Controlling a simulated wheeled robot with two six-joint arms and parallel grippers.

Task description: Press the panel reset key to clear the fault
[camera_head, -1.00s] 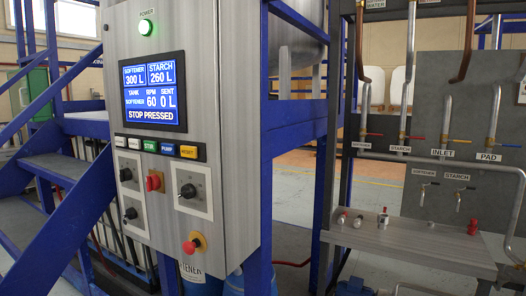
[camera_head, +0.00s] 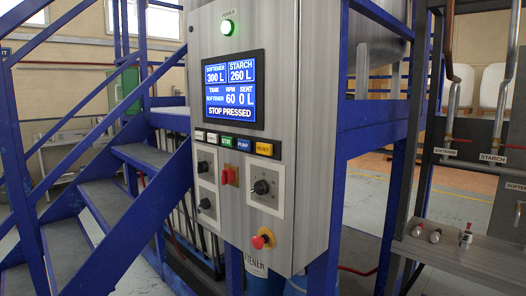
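A grey metal control panel (camera_head: 310,150) stands right of centre, mounted on a blue frame. The yellow reset key (camera_head: 264,149) is at the right end of the key row under the screen. Left of it are the blue pump key (camera_head: 243,145), the green stir key (camera_head: 226,141) and two pale keys. The screen (camera_head: 229,88) reads STOP PRESSED. A red emergency stop button (camera_head: 262,240) on a yellow base sits low on the panel. A green power lamp (camera_head: 227,25) is lit at the top. Neither of my grippers shows.
Blue stairs (camera_head: 130,200) with a railing rise at the left of the panel. A metal bench (camera_head: 465,255) with small fittings stands at the right, under labelled pipes. Blue containers stand beneath the panel.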

